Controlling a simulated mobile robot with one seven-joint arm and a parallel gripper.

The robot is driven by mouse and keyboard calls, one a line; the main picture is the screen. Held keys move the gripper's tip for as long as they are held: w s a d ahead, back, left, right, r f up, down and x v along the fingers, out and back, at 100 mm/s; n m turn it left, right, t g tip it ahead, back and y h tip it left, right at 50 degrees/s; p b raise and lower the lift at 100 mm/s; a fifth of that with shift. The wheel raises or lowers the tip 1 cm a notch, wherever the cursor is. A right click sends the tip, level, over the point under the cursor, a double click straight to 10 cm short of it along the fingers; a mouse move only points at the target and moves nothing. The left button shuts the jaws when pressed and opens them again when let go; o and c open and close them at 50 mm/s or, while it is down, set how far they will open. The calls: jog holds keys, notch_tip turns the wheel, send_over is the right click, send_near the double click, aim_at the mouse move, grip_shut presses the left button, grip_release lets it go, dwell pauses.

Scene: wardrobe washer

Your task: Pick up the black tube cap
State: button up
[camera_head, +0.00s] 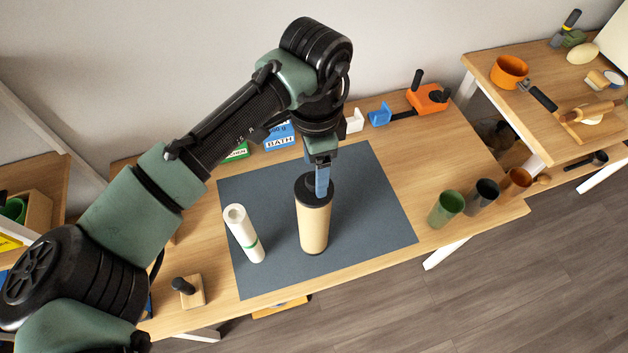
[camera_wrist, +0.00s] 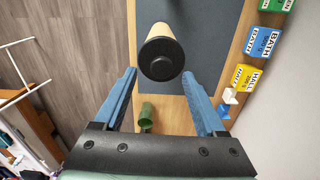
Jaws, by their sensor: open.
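The black tube cap (camera_head: 306,188) sits on the upper end of a tan tube (camera_head: 313,231) that stands upright on the dark mat (camera_head: 372,200). In the wrist view the round cap (camera_wrist: 161,59) faces the camera, with the tan tube (camera_wrist: 159,31) behind it. My gripper (camera_head: 322,182) is over the cap in the head view, its blue fingers hiding part of it. In the wrist view my gripper (camera_wrist: 160,74) is open, with the cap between and slightly beyond the fingertips.
A white tube with a green band (camera_head: 243,233) stands left of the tan tube. Green (camera_head: 446,209), dark (camera_head: 482,197) and brown (camera_head: 514,184) cups stand at right. Behind are a blue BATH box (camera_head: 280,136) and an orange clamp (camera_head: 428,98). The mat's right side is clear.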

aim_at(314, 185)
jog(key=shift+a+f, duration=0.1)
jog(key=shift+f, duration=1.3)
jog(key=shift+w, duration=0.1)
grip_shut()
